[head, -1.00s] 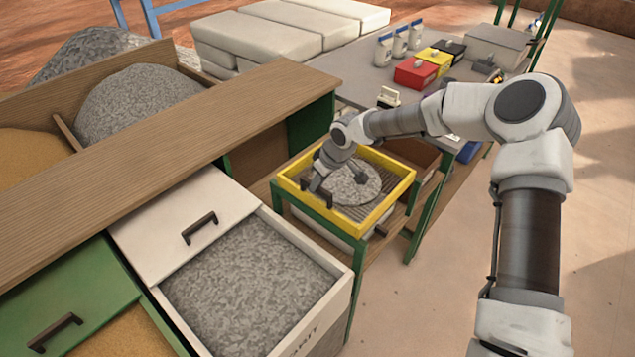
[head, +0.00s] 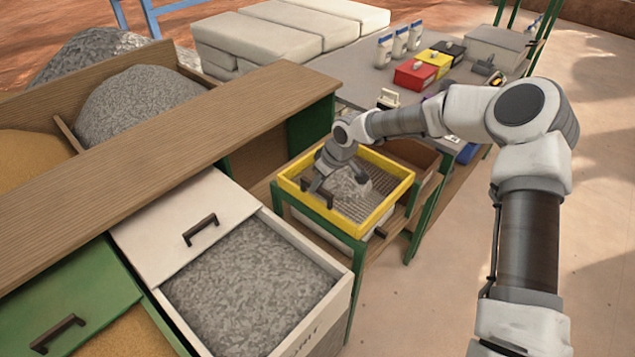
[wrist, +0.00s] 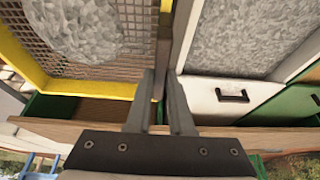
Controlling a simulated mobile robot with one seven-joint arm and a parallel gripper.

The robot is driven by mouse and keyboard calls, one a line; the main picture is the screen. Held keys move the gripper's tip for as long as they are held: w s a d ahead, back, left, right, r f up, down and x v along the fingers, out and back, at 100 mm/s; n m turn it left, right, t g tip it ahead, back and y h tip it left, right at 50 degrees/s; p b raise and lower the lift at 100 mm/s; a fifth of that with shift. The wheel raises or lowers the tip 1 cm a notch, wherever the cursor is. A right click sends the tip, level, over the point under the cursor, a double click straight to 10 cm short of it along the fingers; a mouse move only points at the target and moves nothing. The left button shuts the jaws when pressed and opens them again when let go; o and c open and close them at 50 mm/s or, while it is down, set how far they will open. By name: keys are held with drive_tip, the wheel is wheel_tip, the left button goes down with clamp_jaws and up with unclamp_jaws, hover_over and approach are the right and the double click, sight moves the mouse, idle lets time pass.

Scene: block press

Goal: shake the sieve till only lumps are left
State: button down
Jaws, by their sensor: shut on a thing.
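The sieve has a yellow frame (head: 388,207) and a wire mesh floor, and sits level on a green stand. A small heap of grey, gravelly material (head: 350,190) lies on the mesh near the middle, with bare mesh around it. My gripper (head: 318,188) is shut on the dark handle at the sieve's left side. In the wrist view, the fingers (wrist: 163,88) close around the handle, beside the yellow frame (wrist: 88,87). The heap (wrist: 80,28) also shows there. I cannot tell lumps from fines in it. My wrist hides part of the sieve.
A white drawer (head: 190,208) full of grey aggregate stands open left of the sieve. A pale container (head: 362,243) is partly visible beneath the sieve. A wooden ledge (head: 150,140) runs behind the drawer. The grey table (head: 362,75) holds red, yellow and black boxes.

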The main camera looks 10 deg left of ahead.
drive_tip(key=w+d+r+g+y+p, duration=0.1)
drive_tip(key=w+r+p, duration=0.3)
drive_tip(key=r, duration=0.5)
drive_tip(key=shift+w+d+g+p, duration=0.4)
drive_tip(key=shift+d+p, duration=0.15)
drive_tip(key=shift+d, duration=0.35)
drive_tip(key=c, duration=0.8)
unclamp_jaws()
drive_tip(key=b+v, duration=0.2)
drive_tip(key=v, duration=1.5)
drive_tip(key=shift+d, duration=0.25)
drive_tip(key=shift+r, duration=0.1)
